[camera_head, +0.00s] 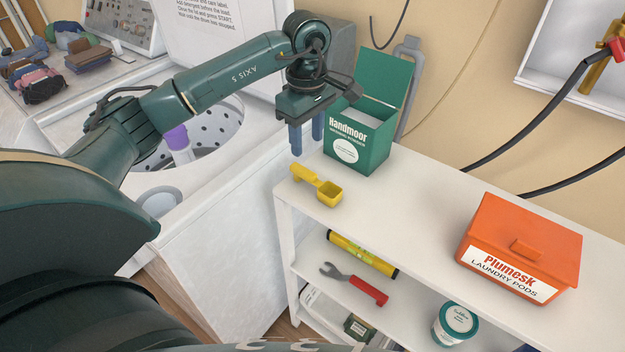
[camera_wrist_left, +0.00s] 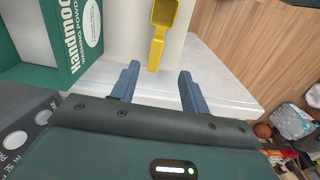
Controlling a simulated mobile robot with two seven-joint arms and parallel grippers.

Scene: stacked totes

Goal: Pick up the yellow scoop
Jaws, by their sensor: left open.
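The yellow scoop (camera_head: 318,187) lies on the left end of the white shelf's top, its handle pointing to the upper left and its cup to the lower right. In the left wrist view the scoop (camera_wrist_left: 158,35) shows with its handle end pointing toward the gap between my fingers. My left gripper (camera_head: 306,137) is open and empty, with its blue fingers pointing down, above and a little behind the scoop's handle. The open fingers (camera_wrist_left: 158,88) also show in the wrist view, apart from the scoop. My right gripper is not in view.
A green open washing powder box (camera_head: 365,130) stands close to the right of my left gripper. An orange laundry pod box (camera_head: 520,245) sits farther right on the shelf top (camera_head: 410,205). A white washer with an open drum is at left. The shelf top between the boxes is clear.

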